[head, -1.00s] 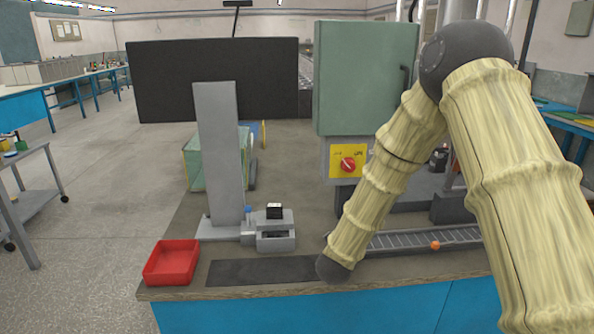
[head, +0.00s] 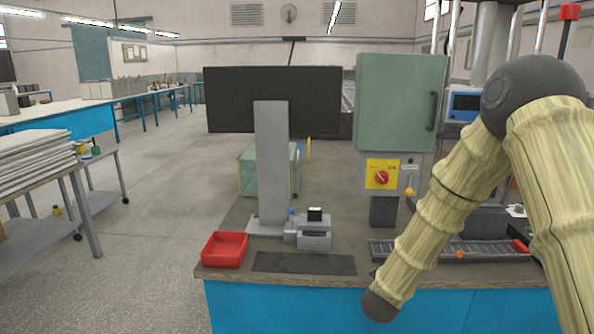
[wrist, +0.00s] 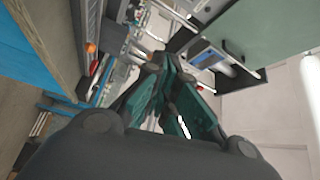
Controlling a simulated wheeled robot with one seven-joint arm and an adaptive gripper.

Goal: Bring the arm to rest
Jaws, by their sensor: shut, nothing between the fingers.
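My arm (head: 448,205) is bent down at the right of the head view, with a pale ribbed sleeve and dark grey joints. Its lower dark joint (head: 381,306) hangs in front of the bench's front edge. My gripper does not show in the head view. In the wrist view my gripper (wrist: 155,66) has its dark, green-sided fingers together, with nothing held. It points past the bench side toward the machine area, and the wrist picture is tilted.
The workbench (head: 230,277) has a red tray (head: 225,249), a dark mat (head: 303,263), a grey fixture (head: 314,236), a grey post (head: 271,165) and a roller track (head: 450,249). A green cabinet (head: 400,105) with a red knob stands behind. The floor at left is open beside a trolley (head: 85,205).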

